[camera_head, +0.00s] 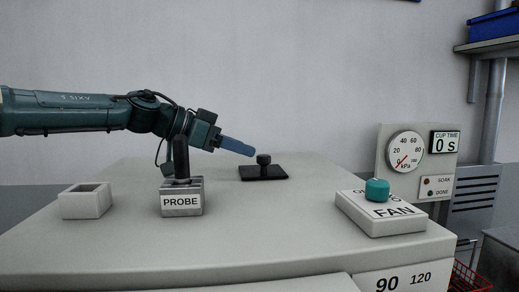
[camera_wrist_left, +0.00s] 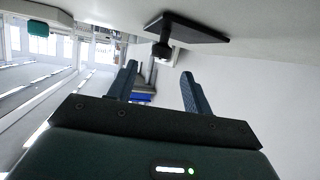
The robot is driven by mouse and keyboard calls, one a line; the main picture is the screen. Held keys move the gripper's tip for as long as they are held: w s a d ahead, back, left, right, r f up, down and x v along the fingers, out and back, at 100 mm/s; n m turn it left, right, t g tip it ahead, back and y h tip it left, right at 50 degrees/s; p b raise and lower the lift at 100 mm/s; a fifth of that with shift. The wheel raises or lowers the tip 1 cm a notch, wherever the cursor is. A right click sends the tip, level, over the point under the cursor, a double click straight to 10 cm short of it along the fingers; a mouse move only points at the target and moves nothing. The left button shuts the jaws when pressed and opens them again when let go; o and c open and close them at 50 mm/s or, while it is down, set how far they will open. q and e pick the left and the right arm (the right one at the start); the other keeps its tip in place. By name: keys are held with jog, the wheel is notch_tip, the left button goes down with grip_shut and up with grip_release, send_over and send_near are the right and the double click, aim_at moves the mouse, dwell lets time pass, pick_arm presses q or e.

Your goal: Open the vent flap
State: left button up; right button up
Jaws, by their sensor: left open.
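The vent flap (camera_head: 276,173) appears to be the black square plate lying flat on the pale bench top, with a short black knob (camera_head: 264,159) standing on it. My left gripper (camera_head: 251,152) comes in from the left, its blue fingers pointing at the knob, just left of it in the picture. In the left wrist view the fingers (camera_wrist_left: 159,72) are spread apart with nothing between them. The knob (camera_wrist_left: 162,50) shows just beyond the fingertips, and the black plate (camera_wrist_left: 190,28) lies behind it. My right gripper is not in view.
A grey PROBE block (camera_head: 182,200) with an upright black handle stands below my left wrist. A small open white box (camera_head: 86,203) is at left. A FAN box (camera_head: 384,218) with a teal knob (camera_head: 377,189) is at right, before a gauge panel (camera_head: 405,150). The middle bench top is clear.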

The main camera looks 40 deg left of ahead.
aim_at(265, 155)
pick_arm(q)
jog(key=p+x, duration=0.1)
jog(key=x, duration=0.4)
jog(key=shift+w, duration=0.25)
jog(key=shift+c, duration=0.3)
grip_shut()
